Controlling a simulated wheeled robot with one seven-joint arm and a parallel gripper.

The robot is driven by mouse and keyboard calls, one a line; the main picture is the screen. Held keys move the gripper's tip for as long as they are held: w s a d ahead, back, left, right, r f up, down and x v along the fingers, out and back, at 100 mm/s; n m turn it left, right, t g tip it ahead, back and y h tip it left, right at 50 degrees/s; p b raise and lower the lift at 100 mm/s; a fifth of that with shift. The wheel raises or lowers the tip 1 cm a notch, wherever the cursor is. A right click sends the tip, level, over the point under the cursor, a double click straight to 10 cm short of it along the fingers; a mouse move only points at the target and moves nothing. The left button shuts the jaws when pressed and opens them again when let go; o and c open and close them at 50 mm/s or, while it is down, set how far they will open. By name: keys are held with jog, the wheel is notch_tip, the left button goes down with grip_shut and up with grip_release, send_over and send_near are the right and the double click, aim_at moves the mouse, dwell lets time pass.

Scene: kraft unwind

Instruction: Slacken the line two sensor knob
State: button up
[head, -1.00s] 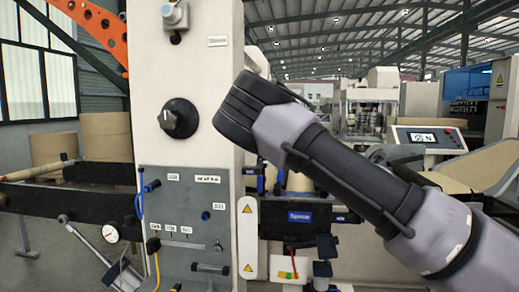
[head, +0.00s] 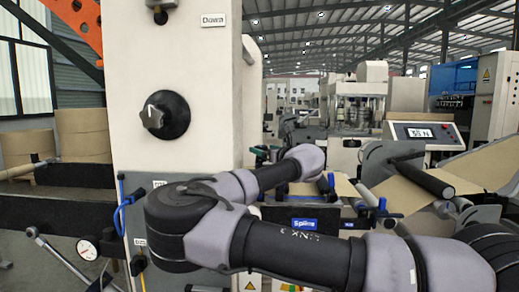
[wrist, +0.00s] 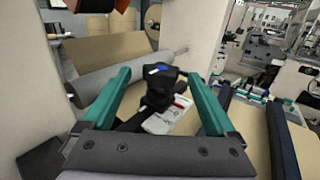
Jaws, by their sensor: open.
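My gripper (wrist: 158,76) is open in the wrist view, with its two teal fingers spread. A black block-like sensor body (wrist: 160,82) with a small blue mark on top shows between and beyond the fingers, apart from both. A white and red label plate (wrist: 168,115) lies just below it. I cannot make out a separate line two sensor knob on it. In the head view my gripper is mostly hidden behind my wrist. A large black rotary knob (head: 163,115) with a white pointer is on the cream column (head: 205,90); its line is not readable.
Brown kraft rolls (head: 82,133) stand at the left. A grey roller (wrist: 110,75) lies left of the fingers in the wrist view. A display console (head: 424,133) and kraft web (head: 485,168) are at the right. My arm covers much of the lower panel.

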aim_at(264, 149)
jog(key=shift+x, duration=1.8)
jog(key=c, duration=1.4)
